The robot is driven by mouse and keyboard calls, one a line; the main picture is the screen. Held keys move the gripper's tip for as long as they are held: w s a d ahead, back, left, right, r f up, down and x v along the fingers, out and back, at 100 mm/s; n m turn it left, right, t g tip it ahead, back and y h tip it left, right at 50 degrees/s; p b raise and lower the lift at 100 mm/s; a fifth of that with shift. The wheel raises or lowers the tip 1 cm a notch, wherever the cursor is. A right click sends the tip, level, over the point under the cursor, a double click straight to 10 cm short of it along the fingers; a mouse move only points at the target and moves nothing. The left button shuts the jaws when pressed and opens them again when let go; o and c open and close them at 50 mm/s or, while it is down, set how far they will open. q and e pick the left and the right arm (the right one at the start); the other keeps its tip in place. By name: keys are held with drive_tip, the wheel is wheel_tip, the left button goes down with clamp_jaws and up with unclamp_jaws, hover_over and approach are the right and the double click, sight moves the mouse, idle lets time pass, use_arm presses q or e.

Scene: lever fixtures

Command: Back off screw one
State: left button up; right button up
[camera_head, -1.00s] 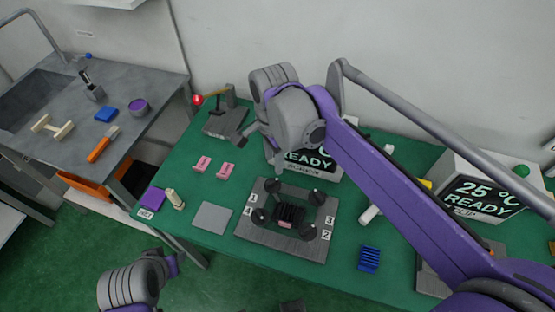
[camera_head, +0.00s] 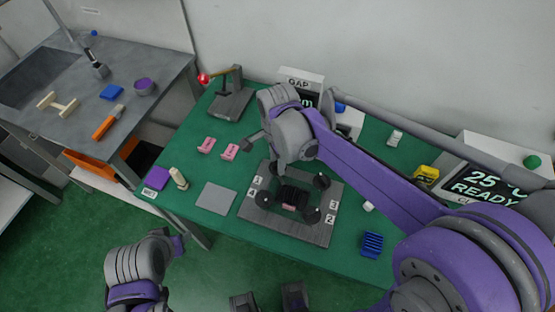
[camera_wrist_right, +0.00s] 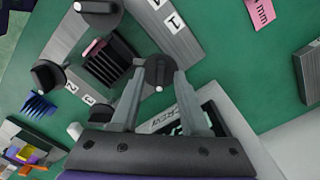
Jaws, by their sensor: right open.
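The screw plate (camera_head: 303,233) is a grey block on the green table with black round screw knobs at its corners and number labels. A dark finned block (camera_head: 293,196) sits in its middle. My right gripper (camera_wrist_right: 160,77) is open over the plate, its two fingers on either side of the screw one knob (camera_wrist_right: 158,66), near label 1 (camera_wrist_right: 174,22). I cannot tell whether they touch it. In the head view my right wrist (camera_head: 294,135) largely hides that knob. Other knobs show at the plate's corners (camera_head: 311,215).
Two pink blocks (camera_head: 206,146), a grey pad (camera_head: 216,198) and a red-knobbed lever fixture (camera_head: 233,103) stand left of and behind the plate. A blue finned block (camera_head: 372,244) lies to the right. A display box (camera_head: 483,187) stands at far right.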

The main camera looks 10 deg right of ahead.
clamp_jaws()
